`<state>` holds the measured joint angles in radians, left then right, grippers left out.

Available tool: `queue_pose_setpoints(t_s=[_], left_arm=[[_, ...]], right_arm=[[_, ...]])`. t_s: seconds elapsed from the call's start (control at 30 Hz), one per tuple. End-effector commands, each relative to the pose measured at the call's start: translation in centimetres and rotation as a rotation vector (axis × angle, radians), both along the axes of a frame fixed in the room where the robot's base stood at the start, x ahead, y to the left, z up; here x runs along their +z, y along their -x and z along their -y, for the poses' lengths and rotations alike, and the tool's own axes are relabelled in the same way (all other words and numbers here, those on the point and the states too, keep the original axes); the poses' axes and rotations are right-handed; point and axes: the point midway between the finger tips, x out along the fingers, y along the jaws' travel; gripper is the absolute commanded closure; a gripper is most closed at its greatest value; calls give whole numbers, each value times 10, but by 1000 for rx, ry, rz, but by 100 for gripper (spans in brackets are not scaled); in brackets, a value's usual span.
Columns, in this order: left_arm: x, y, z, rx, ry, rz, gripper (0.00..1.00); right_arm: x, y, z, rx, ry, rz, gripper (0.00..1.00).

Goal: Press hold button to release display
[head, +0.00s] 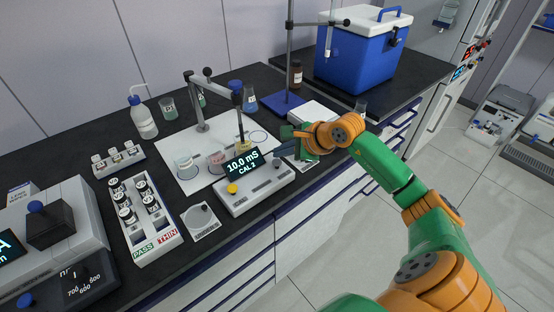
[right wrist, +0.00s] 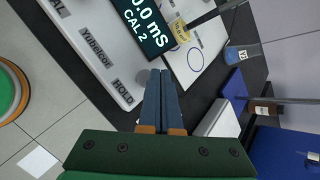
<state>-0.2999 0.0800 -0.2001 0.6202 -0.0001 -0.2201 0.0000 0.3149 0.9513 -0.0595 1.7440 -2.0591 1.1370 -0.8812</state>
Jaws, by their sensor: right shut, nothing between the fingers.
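The meter (head: 255,186) is a pale box on the bench; its dark display (head: 242,165) reads "10.0 mS CAL 2". The display also shows in the right wrist view (right wrist: 140,25). A HOLD label (right wrist: 122,88) sits at the meter's near right corner. My left gripper is not in view.
A yellow button (head: 232,188) is at the meter's left. Behind stand a white mat (head: 180,139) with beakers, a stand with a blue base (head: 284,104) and a blue cooler (head: 360,48).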

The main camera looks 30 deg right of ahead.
Motion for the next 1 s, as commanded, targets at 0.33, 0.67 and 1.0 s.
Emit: queue_pose_setpoints(t_s=[0.33, 0.67, 1.0], left_arm=[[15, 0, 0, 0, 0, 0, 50], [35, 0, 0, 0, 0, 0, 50], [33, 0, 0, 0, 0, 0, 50]], right_arm=[[22, 0, 1, -1, 2, 1, 100], [51, 0, 0, -1, 1, 0, 100], [50, 0, 0, -1, 0, 1, 100]])
